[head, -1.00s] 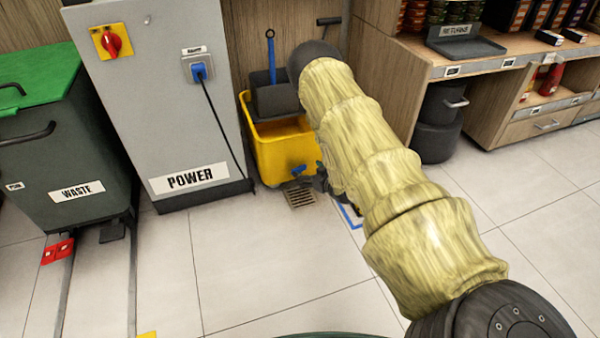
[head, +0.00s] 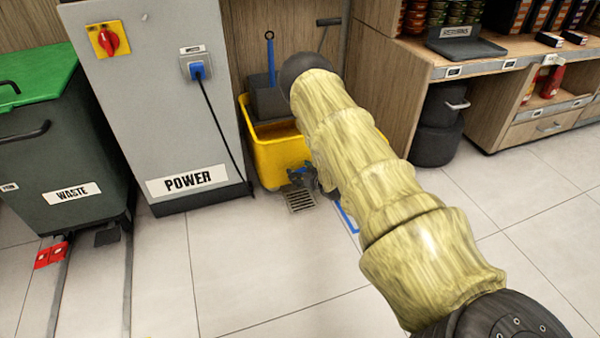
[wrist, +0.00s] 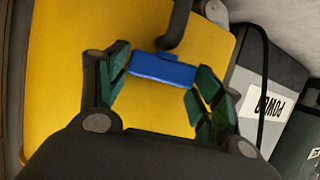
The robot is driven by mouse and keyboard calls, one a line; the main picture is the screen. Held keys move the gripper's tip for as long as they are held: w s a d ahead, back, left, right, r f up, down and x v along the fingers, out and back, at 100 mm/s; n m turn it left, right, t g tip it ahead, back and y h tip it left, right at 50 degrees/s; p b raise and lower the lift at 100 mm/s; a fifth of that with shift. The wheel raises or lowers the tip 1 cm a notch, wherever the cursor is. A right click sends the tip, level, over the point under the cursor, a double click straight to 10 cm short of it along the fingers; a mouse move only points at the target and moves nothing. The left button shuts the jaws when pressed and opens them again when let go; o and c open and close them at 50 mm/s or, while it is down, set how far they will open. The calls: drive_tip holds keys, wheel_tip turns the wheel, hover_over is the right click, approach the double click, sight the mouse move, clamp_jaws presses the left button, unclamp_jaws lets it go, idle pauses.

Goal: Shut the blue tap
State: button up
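The blue tap (wrist: 163,69) has a bar-shaped handle on a dark pipe, in front of the yellow mop bucket (wrist: 70,50). In the wrist view the handle lies crosswise between the spread fingers of my gripper (wrist: 162,84), its ends close to the green pads on both sides. I cannot tell whether the pads touch it. The fingers are wide apart. In the head view my gripper (head: 303,178) is low in front of the bucket (head: 275,160), partly behind my arm, and it hides most of the tap.
A floor drain (head: 300,200) lies below my gripper. The grey power cabinet (head: 165,100) with a black cable stands left of the bucket. The green-lidded waste bin (head: 60,150) is farther left. The tiled floor (head: 270,270) in front is clear.

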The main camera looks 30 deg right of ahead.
drive_tip(key=shift+c, duration=1.4)
drive_tip(key=shift+r, duration=0.1)
drive_tip(key=shift+w+a, duration=0.1)
drive_tip(key=shift+r+m+h+p, duration=0.15)
drive_tip(key=shift+m+h+p, duration=0.15)
drive_tip(key=shift+p, duration=0.15)
drive_tip(key=shift+w+a+m+h+p, duration=0.1)
drive_tip(key=shift+m+h+p, duration=0.85)
drive_tip(key=shift+m+h, duration=0.35)
drive_tip(key=o, duration=1)
drive_tip(key=shift+f, duration=0.2)
